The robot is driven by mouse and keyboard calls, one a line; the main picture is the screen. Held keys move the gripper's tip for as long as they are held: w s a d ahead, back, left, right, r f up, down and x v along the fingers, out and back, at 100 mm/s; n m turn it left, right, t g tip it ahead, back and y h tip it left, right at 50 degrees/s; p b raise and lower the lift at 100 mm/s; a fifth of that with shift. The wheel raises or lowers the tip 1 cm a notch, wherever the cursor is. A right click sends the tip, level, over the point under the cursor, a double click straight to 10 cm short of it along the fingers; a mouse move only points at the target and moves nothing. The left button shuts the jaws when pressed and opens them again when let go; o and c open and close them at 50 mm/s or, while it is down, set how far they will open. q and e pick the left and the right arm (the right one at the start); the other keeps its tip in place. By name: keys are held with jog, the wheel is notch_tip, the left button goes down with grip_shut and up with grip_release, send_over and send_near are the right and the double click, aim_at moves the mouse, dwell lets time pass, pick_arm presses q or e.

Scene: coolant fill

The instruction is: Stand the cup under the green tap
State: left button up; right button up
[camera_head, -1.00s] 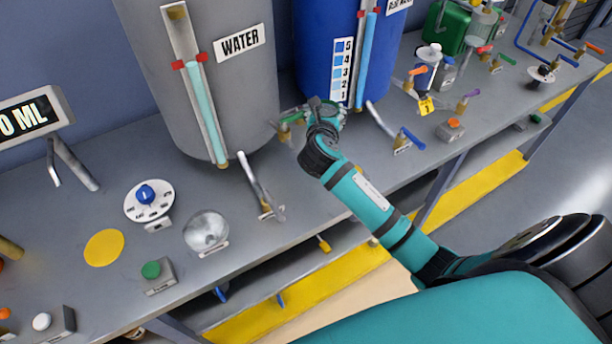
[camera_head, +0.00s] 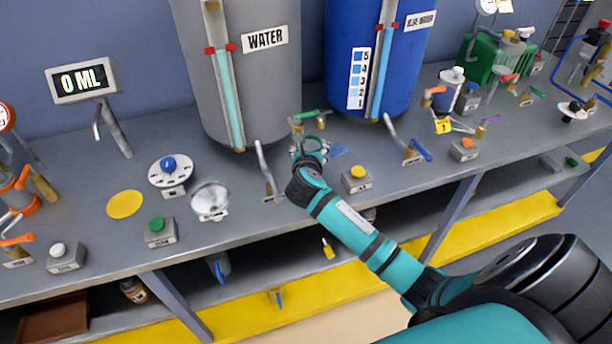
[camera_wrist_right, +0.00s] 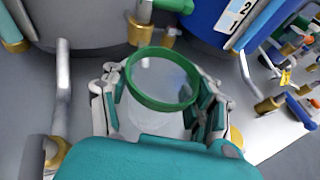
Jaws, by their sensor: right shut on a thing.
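A clear cup with a green rim (camera_wrist_right: 162,103) sits between the fingers of my right gripper (camera_wrist_right: 158,112) in the right wrist view. The gripper is shut on it, and the cup looks upright. In the head view my right gripper (camera_head: 310,150) is in front of the green tap (camera_head: 306,116), with the cup (camera_head: 316,152) small and partly hidden. In the wrist view the green tap's brass spout (camera_wrist_right: 141,32) is just beyond the cup's far rim, not clearly over its opening. Whether the cup touches the bench cannot be told. My left gripper is not in view.
The grey WATER tank (camera_head: 262,85) and blue tank (camera_head: 345,70) stand behind.

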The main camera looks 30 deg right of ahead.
notch_tip(320, 180, down, 3)
jog(key=shift+w+f, duration=0.1)
notch_tip(320, 180, down, 3)
jog(key=shift+f+b, duration=0.15)
jog(key=shift+b, duration=0.15)
jog(key=o, duration=0.7)
jog(key=shift+f, duration=0.1)
jog(key=o, duration=0.5)
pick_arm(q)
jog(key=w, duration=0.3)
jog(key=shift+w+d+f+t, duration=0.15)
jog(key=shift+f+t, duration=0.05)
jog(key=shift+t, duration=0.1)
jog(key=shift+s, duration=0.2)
